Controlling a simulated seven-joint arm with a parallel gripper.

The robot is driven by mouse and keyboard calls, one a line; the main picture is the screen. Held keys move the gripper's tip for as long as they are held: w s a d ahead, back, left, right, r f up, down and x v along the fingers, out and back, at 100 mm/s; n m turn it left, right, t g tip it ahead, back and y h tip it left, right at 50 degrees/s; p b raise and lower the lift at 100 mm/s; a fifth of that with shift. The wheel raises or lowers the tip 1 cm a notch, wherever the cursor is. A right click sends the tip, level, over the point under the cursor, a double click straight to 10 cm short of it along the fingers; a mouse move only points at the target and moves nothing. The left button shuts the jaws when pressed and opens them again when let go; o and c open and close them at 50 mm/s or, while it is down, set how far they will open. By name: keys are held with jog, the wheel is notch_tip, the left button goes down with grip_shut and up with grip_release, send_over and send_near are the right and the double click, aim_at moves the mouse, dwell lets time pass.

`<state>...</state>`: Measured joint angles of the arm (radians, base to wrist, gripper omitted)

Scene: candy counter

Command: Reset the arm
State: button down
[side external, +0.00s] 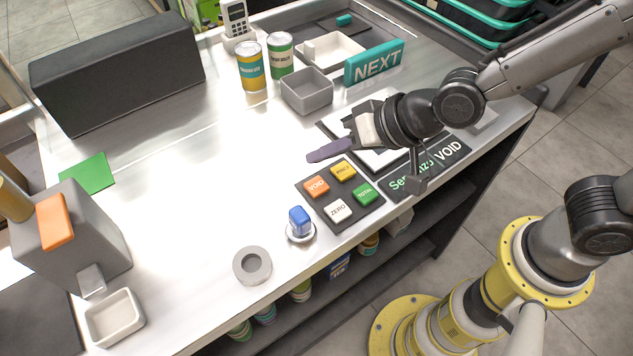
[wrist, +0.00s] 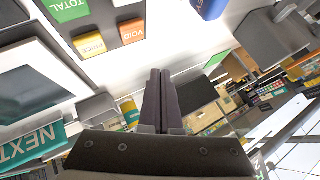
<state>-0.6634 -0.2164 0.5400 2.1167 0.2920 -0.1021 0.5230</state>
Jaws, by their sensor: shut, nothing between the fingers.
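My gripper (side external: 312,158) is shut and empty above the counter, its dark purple fingers pointing left in the side external view. In the wrist view its two fingers (wrist: 160,75) lie together side by side. My gripper is just behind a dark button pad (side external: 340,193) with an orange VOID button (side external: 316,186), a yellow PRICE button (side external: 343,171), a green TOTAL button (side external: 364,193) and a white ZERO button (side external: 338,210). The wrist view also shows the VOID button (wrist: 132,31). My wrist partly hides a white panel in a dark frame behind the pad.
A blue block (side external: 299,220) stands on a small round base near the front edge. A grey ring (side external: 252,265) lies left of it. A grey bin (side external: 306,92), two cans (side external: 251,66) and a teal NEXT sign (side external: 374,63) stand behind. The counter's middle left (side external: 190,170) is clear.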

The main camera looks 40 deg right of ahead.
jog(key=shift+w+d, duration=0.15)
jog(key=d+r+m+t+h, duration=0.2)
jog(key=d+r+t+h, duration=0.1)
jog(key=d+r, duration=1.2)
jog(key=s+d+f+n+g+h, duration=0.1)
jog(key=s+d+f+n+g, duration=0.1)
jog(key=s+d, duration=0.3)
jog(key=s+d+f+n+g+h, duration=0.1)
jog(key=s+d+f, duration=0.3)
jog(key=s, duration=0.8)
jog(key=shift+d+f+n+g, duration=0.35)
jog(key=shift+f+n+g, duration=0.05)
jog(key=shift+g, duration=0.5)
